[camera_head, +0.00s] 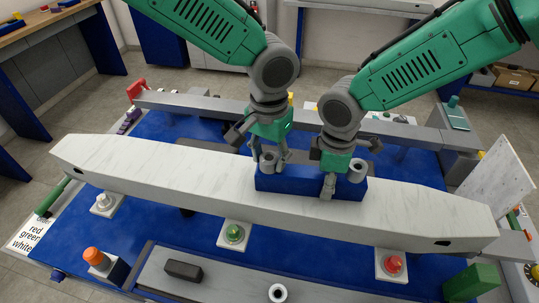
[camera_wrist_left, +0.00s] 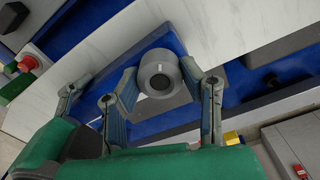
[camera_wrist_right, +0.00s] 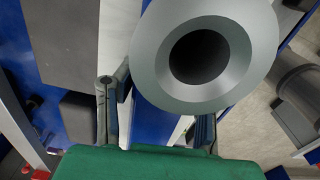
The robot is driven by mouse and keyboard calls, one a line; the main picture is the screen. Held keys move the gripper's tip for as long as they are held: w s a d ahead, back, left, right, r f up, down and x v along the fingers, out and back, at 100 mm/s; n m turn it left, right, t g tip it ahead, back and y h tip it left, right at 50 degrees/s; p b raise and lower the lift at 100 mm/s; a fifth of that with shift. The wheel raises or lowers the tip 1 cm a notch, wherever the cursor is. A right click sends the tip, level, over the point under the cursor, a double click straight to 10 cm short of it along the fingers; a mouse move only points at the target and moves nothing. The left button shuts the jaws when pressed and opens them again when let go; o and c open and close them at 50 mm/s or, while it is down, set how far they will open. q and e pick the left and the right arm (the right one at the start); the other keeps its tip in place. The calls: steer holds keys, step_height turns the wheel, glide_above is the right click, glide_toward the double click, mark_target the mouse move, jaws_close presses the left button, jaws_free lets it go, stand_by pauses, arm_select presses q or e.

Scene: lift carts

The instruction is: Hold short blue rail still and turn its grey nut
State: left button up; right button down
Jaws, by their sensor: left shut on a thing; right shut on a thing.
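The short blue rail (camera_head: 292,184) lies along the long white beam (camera_head: 160,172), near its middle. A grey nut (camera_head: 268,157) stands at its left end and a second grey round piece (camera_head: 357,171) at its right end. My left gripper (camera_head: 270,166) points down at the left end. In the left wrist view its fingers flank the grey nut (camera_wrist_left: 158,74), shut on it. My right gripper (camera_head: 332,184) is shut across the rail, one finger down its front face. In the right wrist view a large grey ring (camera_wrist_right: 152,62) hides much of the fingertips.
A grey rail (camera_head: 200,106) runs behind the white beam on the blue table. Green (camera_head: 234,233), red (camera_head: 393,265) and orange (camera_head: 93,255) knobs stand in front. A dark block (camera_head: 183,270) lies on the front grey plate. A white panel (camera_head: 498,175) stands at right.

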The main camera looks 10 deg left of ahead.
mark_target(268, 156)
arm_select(q)
steer(key=m, duration=0.6)
steer(key=shift+a, duration=0.2)
arm_select(e)
steer(key=shift+d, duration=0.25)
arm_select(q)
steer(key=m, duration=0.4)
steer(key=shift+m, duration=0.3)
arm_select(e)
steer(key=shift+f, duration=0.1)
arm_select(q)
steer(key=o, duration=1.2)
steer(key=shift+c, duration=0.2)
steer(key=shift+d, duration=0.1)
arm_select(e)
steer(key=shift+s, duration=0.1)
arm_select(q)
step_height(268, 156, up, 12)
arm_select(e)
steer(key=shift+a, duration=0.2)
